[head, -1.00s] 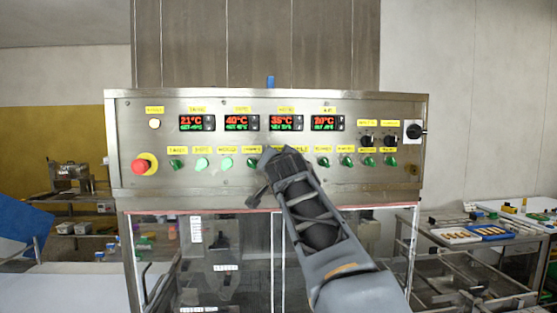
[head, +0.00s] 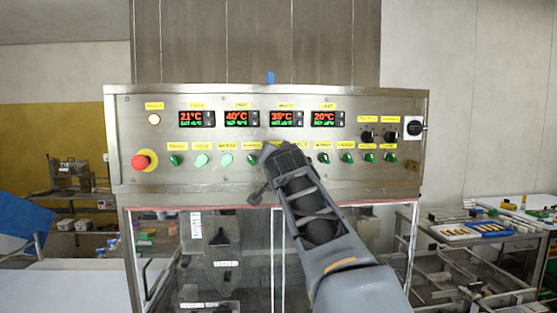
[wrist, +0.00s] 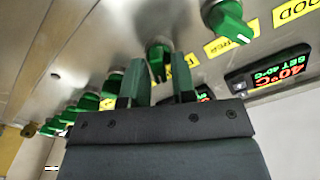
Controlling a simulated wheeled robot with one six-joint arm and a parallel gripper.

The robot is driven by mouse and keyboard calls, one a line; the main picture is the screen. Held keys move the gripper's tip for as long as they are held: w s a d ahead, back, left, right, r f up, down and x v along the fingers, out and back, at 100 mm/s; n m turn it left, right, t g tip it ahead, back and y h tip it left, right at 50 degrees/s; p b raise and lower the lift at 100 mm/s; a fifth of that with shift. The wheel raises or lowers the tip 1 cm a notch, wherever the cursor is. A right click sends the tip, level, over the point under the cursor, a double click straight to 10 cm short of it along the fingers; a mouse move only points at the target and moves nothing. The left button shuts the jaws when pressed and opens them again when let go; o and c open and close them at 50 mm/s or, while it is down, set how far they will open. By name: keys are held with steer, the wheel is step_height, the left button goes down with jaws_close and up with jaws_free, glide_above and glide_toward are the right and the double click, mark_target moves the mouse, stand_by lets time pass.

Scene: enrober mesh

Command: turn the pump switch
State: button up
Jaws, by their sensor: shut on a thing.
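A row of green switches (head: 226,160) runs along the steel control panel (head: 130,105), under yellow labels too small to read surely. My gripper (head: 265,152) is at the middle of this row, in front of the panel, and hides the switch there in the head view. In the wrist view, the two fingers of my gripper (wrist: 160,85) stand on either side of one green switch knob (wrist: 158,55) and are shut on it. I cannot read its label, so I cannot tell from the text that it is the pump switch.
A neighbouring green switch (wrist: 228,22) sits close to the gripper. A red emergency button (head: 141,161) is at the panel's left, with black knobs (head: 367,136) and a black rotary switch (head: 413,128) at the right. Temperature displays (head: 242,119) lie above the row.

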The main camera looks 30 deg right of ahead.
steer(key=n, duration=1.1)
steer(key=shift+w+a+b, duration=0.15)
steer(key=shift+a+b, duration=0.1)
steer(key=shift+b, duration=0.15)
steer(key=shift+n, duration=0.3)
steer(key=o, duration=0.7)
steer(key=b+v, duration=0.4)
steer(key=v, duration=1)
steer(key=shift+b, duration=0.4)
steer(key=shift+w, duration=0.1)
